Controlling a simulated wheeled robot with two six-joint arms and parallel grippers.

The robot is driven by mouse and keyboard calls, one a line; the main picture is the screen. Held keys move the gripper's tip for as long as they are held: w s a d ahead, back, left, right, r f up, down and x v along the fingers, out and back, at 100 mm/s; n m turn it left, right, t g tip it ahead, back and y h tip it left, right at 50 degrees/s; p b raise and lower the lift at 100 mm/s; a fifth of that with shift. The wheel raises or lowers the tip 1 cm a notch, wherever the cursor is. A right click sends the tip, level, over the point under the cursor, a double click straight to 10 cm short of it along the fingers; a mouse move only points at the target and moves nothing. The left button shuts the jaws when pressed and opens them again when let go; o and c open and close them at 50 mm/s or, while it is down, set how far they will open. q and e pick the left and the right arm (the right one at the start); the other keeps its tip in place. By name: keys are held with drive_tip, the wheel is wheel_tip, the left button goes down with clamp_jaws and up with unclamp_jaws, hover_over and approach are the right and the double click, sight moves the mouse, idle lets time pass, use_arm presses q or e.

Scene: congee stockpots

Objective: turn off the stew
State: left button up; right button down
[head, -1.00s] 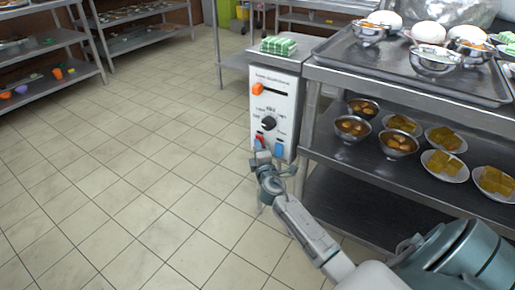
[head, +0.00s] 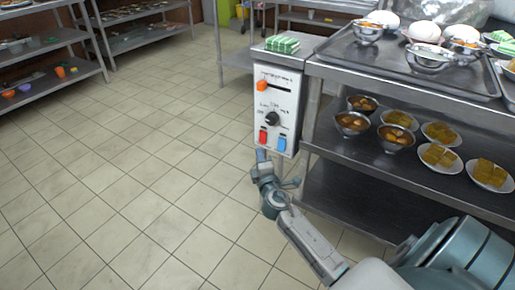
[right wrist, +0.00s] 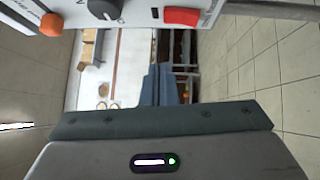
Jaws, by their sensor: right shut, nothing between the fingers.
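A white control panel (head: 285,103) is on the front of a steel unit. It has an orange slider (head: 262,85), a black knob (head: 272,118), a red switch (head: 263,137) and a blue switch (head: 281,144). My right gripper (head: 262,155) is just below and in front of the red switch, shut and empty, apart from the panel. In the right wrist view its blue fingers (right wrist: 166,85) are together, with the red switch (right wrist: 181,16), black knob (right wrist: 103,9) and orange slider (right wrist: 51,25) along the top edge. My left gripper is not in view.
Green-and-white blocks (head: 282,44) sit on the unit. To the right, a steel rack (head: 335,72) holds a tray, bowls of stew (head: 352,123) and plates of yellow food (head: 441,156). Shelves (head: 45,45) stand at the left. The tiled floor between is clear.

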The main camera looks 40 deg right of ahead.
drive_tip(key=shift+r+v, duration=0.15)
drive_tip(key=shift+v, duration=0.85)
drive_tip(key=shift+r+v, duration=0.15)
drive_tip(key=shift+v, duration=0.85)
